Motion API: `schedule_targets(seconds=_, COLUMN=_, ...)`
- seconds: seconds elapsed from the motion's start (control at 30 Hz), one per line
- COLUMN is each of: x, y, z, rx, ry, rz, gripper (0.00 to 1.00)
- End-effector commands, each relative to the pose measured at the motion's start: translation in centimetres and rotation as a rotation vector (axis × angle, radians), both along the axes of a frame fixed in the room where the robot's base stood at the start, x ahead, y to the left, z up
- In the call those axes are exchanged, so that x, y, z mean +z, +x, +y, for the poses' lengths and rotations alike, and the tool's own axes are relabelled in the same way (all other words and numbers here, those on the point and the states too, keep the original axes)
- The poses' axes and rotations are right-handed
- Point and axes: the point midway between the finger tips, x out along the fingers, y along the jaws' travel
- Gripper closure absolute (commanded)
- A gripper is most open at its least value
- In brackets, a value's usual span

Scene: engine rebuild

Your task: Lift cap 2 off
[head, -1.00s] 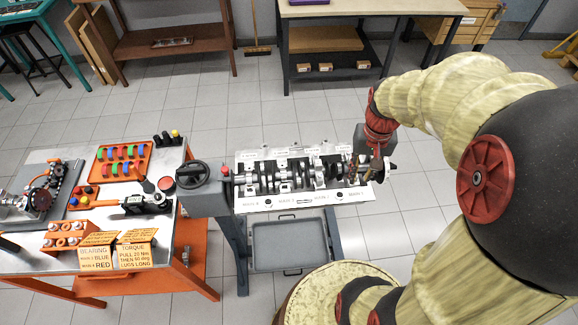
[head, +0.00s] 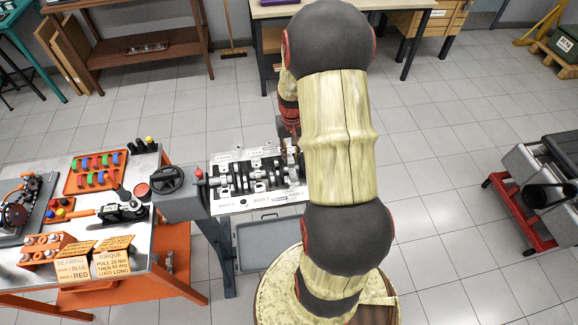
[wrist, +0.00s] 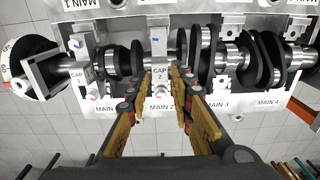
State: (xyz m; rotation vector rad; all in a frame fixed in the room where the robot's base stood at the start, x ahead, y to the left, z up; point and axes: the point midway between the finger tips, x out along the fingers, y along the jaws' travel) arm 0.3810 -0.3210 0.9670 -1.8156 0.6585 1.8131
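Cap 2 (wrist: 160,75) is a pale block marked "CAP 2" across the crankshaft (wrist: 194,58), above the "MAIN 2" label in the wrist view. My gripper (wrist: 160,70) has its two fingers apart, one on each side of cap 2. I cannot tell whether the fingertips touch it. Cap 2 appears seated on the engine block (wrist: 215,127). In the head view, my arm hides the right part of the block (head: 228,206), and my gripper and cap 2 cannot be made out clearly.
Cap 1 (wrist: 80,75) stands left of cap 2 in the wrist view. Dark crankshaft counterweights flank the fingers. In the head view, an orange workbench (head: 150,240) with tools and signs stands left, and a grey tray (head: 262,243) sits below the block.

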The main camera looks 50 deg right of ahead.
Motion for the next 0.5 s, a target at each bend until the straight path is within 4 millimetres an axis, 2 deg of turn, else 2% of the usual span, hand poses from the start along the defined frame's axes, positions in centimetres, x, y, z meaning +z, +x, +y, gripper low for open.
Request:
schedule_targets(seconds=0.3, x=-4.3, y=0.1, z=0.0, rx=0.000, ry=0.002, rz=0.002, gripper=0.77)
schedule_targets(seconds=0.5, x=-4.6, y=0.2, z=-0.1, rx=0.000, ry=0.000, rz=0.000, gripper=0.77)
